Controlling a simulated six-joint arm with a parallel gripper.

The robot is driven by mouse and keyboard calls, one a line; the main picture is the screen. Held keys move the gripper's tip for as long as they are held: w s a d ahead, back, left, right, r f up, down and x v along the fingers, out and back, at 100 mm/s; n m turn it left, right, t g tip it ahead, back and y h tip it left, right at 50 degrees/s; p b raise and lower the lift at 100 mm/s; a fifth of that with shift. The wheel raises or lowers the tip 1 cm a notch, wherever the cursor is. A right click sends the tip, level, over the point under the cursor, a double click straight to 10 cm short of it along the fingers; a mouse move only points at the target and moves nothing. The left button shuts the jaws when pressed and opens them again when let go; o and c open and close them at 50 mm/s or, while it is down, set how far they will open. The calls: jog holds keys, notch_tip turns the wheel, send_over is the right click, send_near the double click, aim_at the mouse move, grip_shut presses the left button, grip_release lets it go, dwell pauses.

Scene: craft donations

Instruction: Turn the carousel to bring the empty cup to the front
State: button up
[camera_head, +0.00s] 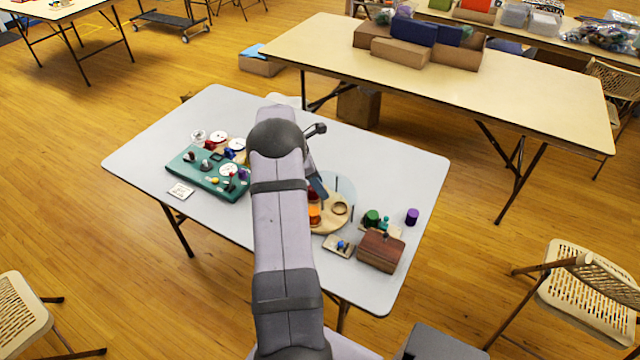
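The carousel (326,226) is a round light wooden disc on the grey table, right of my arm. Thin dark posts and a pale see-through disc (338,184) show at its far side. An orange cup-like piece (314,214) stands on its left part, with something dark red behind it. A brown ring-shaped cup (340,208) sits on its right part; it looks empty, but it is small in view. My gripper (318,190) is over the carousel's far left part, mostly hidden by my arm. I cannot tell its opening or whether it touches anything.
A teal board (208,174) with small parts and white dials lies left of my arm. The table's far right is clear.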

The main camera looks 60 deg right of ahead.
jog(key=shift+s+d+f, duration=0.15)
jog(key=shift+f, duration=0.4)
grip_shut()
jog(key=shift+m, duration=0.7)
jog(key=shift+d+m+g+y, duration=0.15)
jog(key=shift+m+g+y, duration=0.4)
jog(key=shift+m, duration=0.85)
jog(key=shift+m+y+b, duration=0.65)
jog(key=shift+m+b, duration=0.1)
jog(key=shift+m, duration=1.15)
